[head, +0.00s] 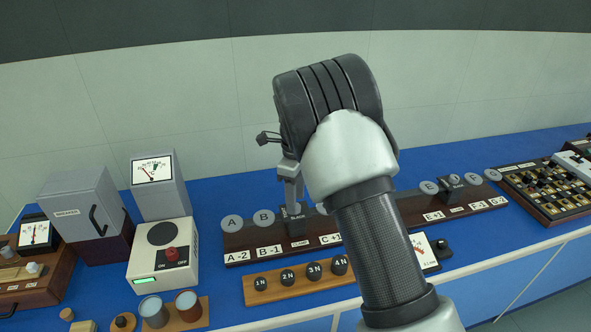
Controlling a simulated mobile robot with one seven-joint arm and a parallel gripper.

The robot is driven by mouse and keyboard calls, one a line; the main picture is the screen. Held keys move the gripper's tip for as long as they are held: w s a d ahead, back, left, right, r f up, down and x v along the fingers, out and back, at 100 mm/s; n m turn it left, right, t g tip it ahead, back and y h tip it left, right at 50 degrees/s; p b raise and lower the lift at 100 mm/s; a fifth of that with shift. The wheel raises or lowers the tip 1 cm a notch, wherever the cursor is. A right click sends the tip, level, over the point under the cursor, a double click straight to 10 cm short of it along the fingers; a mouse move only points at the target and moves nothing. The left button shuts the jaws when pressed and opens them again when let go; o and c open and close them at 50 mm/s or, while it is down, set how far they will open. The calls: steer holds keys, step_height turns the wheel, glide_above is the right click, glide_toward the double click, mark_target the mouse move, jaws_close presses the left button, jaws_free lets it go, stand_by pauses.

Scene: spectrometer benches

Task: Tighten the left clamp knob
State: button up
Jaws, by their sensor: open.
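A long dark wooden board (240,243) lies on the blue bench, with grey discs along its back and white labels along its front. The left clamp (297,226) is a black block with a small pale label, set between the discs near the board's left part. My gripper (292,198) is open and points down right over this clamp. Its fingers cover the clamp's top, so the knob is mostly hidden. I cannot tell whether the fingers touch it or stand around it. The right clamp (450,187) is a similar black block farther right on the board.
A wooden strip (275,294) with several black knobs lies in front of the board. A white box with a red knob (171,254), a meter (154,170) and a grey cabinet (90,210) stand left. A switch panel (550,189) is at right. My arm hides the board's middle.

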step_height(320, 180, up, 16)
stand_by(0.3)
steer(key=s+d+r+n+t+y+p, duration=0.1)
steer(key=s+d+r+n+t+p, duration=0.1)
steer(key=s+d+r+n, duration=0.85)
steer(key=s+d+n+t, duration=0.1)
steer(key=s+d+n, duration=0.2)
steer(key=s, duration=0.7)
steer(key=s+d+f+n+t+h, duration=0.1)
steer(key=s+d+n+t, duration=0.1)
steer(key=s+n, duration=0.6)
steer(key=s+d, duration=0.1)
steer(key=s, duration=0.2)
steer(key=shift+s+t+p, duration=0.15)
steer(key=shift+t+p, duration=0.15)
steer(key=shift+p, duration=0.1)
